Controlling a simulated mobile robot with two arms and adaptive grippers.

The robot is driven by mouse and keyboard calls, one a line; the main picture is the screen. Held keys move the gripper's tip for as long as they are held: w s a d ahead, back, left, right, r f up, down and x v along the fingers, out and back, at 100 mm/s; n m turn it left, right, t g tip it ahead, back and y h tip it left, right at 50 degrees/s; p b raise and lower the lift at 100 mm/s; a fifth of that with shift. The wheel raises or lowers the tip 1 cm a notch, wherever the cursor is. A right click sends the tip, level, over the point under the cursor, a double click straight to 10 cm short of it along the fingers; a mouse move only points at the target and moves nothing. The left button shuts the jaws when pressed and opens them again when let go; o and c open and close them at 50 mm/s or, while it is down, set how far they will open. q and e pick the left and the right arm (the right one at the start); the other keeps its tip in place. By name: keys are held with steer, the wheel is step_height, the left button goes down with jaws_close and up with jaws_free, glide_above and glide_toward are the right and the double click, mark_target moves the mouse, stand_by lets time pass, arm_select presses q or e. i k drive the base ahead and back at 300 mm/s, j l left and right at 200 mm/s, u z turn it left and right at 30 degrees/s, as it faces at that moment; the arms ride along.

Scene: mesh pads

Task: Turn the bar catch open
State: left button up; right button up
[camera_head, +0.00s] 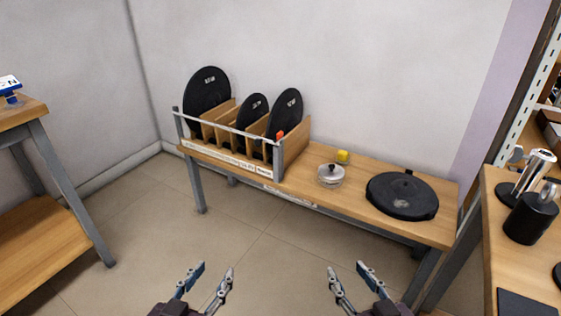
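A wooden rack (297,146) on the bench holds several upright black discs (207,90). A metal bar (225,126) runs across the front of the rack between two grey posts. A small orange piece (280,135), which looks like the bar's catch, sits at the top of the right post; its exact position is too small to tell. My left gripper (215,267) is open and empty, low in the view, in front of the rack and apart from it. My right gripper (346,267) is open and empty, low in the view to the right, also apart from everything.
Tables stand at the left (38,222) and right (497,237). The floor before the bench is clear.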

mark_target(279, 135)
steer(key=i+j+u, duration=0.65)
steer(key=i+j, duration=0.05)
